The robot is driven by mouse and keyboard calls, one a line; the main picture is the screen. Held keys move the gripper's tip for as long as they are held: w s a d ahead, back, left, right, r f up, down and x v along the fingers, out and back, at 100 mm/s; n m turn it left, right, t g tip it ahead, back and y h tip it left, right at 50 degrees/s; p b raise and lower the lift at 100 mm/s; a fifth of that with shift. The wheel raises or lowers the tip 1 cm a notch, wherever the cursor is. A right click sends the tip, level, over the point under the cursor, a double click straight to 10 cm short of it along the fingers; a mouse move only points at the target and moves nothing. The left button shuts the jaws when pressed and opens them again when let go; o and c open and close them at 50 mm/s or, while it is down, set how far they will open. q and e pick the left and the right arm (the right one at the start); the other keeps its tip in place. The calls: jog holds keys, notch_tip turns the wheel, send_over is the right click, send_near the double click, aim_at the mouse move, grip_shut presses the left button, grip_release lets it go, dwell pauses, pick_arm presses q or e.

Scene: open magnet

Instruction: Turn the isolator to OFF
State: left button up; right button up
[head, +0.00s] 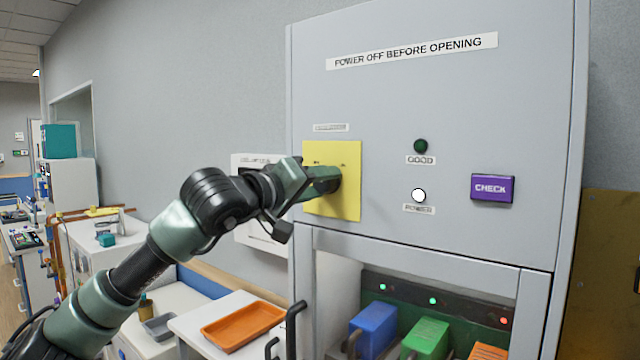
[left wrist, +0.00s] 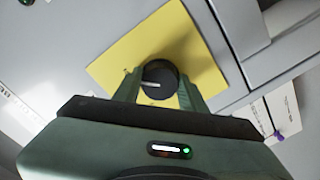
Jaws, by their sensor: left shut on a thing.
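The isolator is a dark round knob on a yellow plate (head: 345,205) on the front of the grey cabinet. In the left wrist view the knob (left wrist: 159,82) shows a short white mark, and the yellow plate (left wrist: 120,70) is behind it. My left gripper (head: 330,180) reaches in from the left and is shut on the knob, with a finger on either side of it in the left wrist view (left wrist: 158,92). In the head view the gripper hides most of the knob. The plate's small lettering is too small to read. My right gripper is not in view.
The cabinet (head: 400,110) has a lit white lamp (head: 418,195), a dark green lamp (head: 421,146) labelled GOOD and a purple CHECK button (head: 492,188). Below is a window with blue (head: 373,328) and green (head: 425,338) blocks. An orange tray (head: 243,326) lies at lower left.

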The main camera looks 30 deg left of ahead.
pick_arm(q)
jog(key=shift+f, duration=0.1)
jog(key=n+b, duration=0.2)
jog(key=n, duration=0.1)
jog(key=n+b, duration=0.2)
jog(key=n, duration=0.3)
jog(key=n+b, duration=0.1)
jog(key=n, duration=0.4)
jog(key=shift+n+b, duration=0.7)
jog(key=shift+n, duration=1.7)
jog(key=o, duration=1.4)
jog(key=shift+c, duration=0.2)
